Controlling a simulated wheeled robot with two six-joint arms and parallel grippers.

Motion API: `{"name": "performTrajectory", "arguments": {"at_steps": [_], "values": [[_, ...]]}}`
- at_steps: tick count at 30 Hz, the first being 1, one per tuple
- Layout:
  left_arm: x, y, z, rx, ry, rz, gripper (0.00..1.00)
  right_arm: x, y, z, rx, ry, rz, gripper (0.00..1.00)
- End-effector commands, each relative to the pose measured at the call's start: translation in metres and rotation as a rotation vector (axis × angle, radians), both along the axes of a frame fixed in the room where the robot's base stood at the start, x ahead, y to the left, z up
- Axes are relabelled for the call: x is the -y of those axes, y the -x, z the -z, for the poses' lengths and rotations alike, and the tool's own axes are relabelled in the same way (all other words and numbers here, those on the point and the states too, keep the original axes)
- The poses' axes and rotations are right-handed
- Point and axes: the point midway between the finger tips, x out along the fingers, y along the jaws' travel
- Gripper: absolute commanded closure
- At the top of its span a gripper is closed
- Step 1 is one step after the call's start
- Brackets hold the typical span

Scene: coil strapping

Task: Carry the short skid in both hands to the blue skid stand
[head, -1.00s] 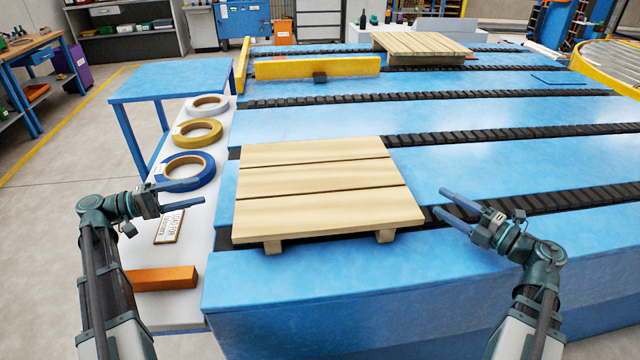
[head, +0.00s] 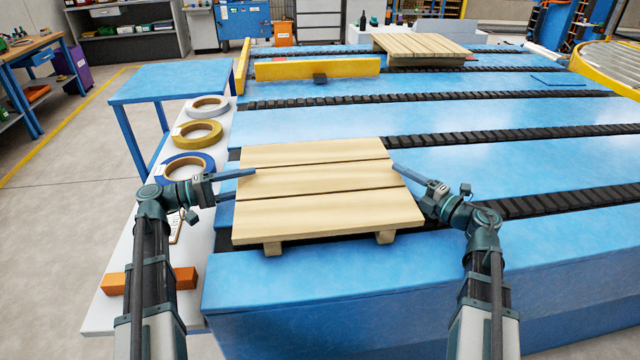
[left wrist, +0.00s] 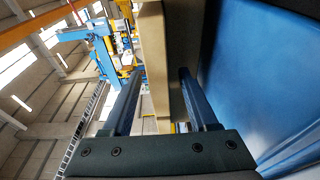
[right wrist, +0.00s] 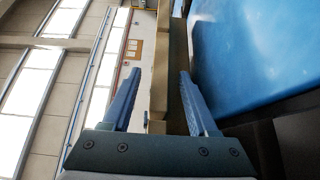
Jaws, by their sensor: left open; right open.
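The short skid (head: 315,205), pale wood with three top boards on runners, lies flat on the near end of the blue conveyor bed. My left gripper (head: 246,173) is open at the skid's left edge; in the left wrist view the skid's edge (left wrist: 155,60) stands between its two fingers. My right gripper (head: 400,171) is open at the right edge; in the right wrist view the skid's edge (right wrist: 160,80) lies between its fingers. Neither is closed on the wood. The blue skid stand (head: 175,80), a flat-topped blue table, stands at the back left, its top empty.
White, yellow and blue strap rolls (head: 188,166) lie on a white bench left of the conveyor. An orange block (head: 184,278) lies at its near end. A yellow rail (head: 318,68) and a second skid (head: 420,45) are farther back on the bed.

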Motion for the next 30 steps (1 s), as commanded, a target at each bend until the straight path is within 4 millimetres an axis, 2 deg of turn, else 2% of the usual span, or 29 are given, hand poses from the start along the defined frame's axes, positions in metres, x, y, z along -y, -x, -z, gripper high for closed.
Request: {"name": "performTrajectory", "arguments": {"at_steps": [12,22,30], "values": [[0.0046,-0.0013,0.0000,0.000,0.000,0.000,0.41,-0.0033,-0.0036,0.0000,0.000,0.000,0.000,0.41],[0.0044,-0.0012,0.0000,0.000,0.000,0.000,1.00,-0.0031,-0.0034,0.0001,0.000,0.000,0.000,1.00],[0.0043,-0.0012,0.0002,0.000,0.000,0.000,1.00,-0.0031,-0.0033,0.0002,-0.001,0.001,0.000,1.00]]}}
